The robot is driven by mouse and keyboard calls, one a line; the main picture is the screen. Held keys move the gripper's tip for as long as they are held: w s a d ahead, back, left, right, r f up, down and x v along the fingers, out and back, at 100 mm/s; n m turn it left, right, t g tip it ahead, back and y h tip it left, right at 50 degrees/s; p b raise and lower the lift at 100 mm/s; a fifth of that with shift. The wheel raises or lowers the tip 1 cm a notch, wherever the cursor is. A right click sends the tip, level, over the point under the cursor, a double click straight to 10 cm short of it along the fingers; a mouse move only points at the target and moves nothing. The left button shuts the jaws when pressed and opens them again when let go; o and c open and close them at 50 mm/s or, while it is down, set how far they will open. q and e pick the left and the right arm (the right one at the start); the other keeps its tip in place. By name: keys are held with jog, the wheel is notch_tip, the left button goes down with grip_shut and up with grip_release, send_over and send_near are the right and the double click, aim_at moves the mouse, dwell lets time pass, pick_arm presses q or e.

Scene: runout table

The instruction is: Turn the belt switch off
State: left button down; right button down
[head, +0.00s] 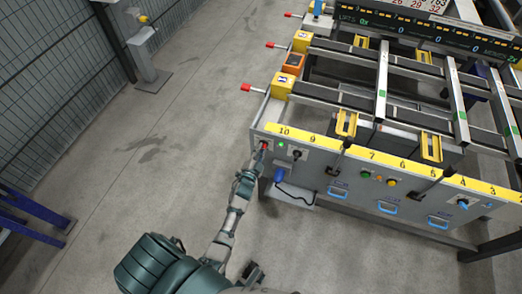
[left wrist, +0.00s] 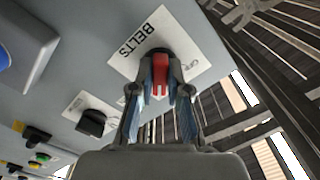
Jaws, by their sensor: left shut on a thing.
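The belt switch is a red handle (left wrist: 160,76) on a black round base, on a white plate (left wrist: 181,35) lettered BELTS, in the left wrist view. My left gripper (left wrist: 160,92) is shut on the red handle, with one finger on each side of it. In the head view the red switch (head: 264,146) is a small spot at the left end of the grey panel, and my left gripper (head: 259,157) reaches it. The plate's remaining lettering is partly hidden by the switch and fingers. My right gripper is not in view.
A black knob (left wrist: 91,122) sits beside the switch, with coloured buttons (left wrist: 40,157) farther along. In the head view the grey panel (head: 330,178) carries blue handles (head: 337,192) and a yellow numbered strip (head: 346,149). Open floor (head: 150,150) lies to the left.

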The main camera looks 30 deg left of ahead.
pick_arm(q)
jog(key=shift+d+f, duration=0.15)
jog(key=shift+d, duration=0.15)
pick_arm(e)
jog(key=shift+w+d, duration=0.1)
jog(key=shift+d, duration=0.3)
